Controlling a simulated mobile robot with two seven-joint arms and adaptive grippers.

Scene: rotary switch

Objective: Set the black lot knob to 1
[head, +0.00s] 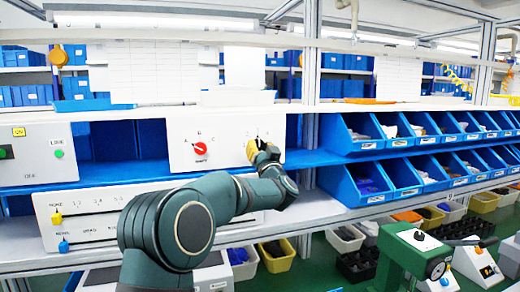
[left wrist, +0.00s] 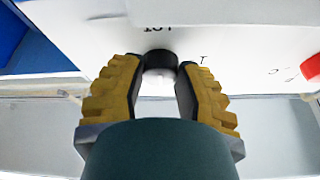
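In the head view my left gripper (head: 262,151) is at the panel's right part and hides most of the knob. In the left wrist view the yellow-backed fingers of the left gripper (left wrist: 162,70) stand on both sides of the knob, with their tips against its sides. The knob's pointer direction cannot be made out. My right gripper is in neither view.
A red knob (head: 199,148) with letters around it is on the same panel, to the left. Blue bins (head: 350,135) stand on the shelf to the right. A grey box (head: 40,153) with a green button is at the left, and a lower panel (head: 95,215) lies beneath my arm.

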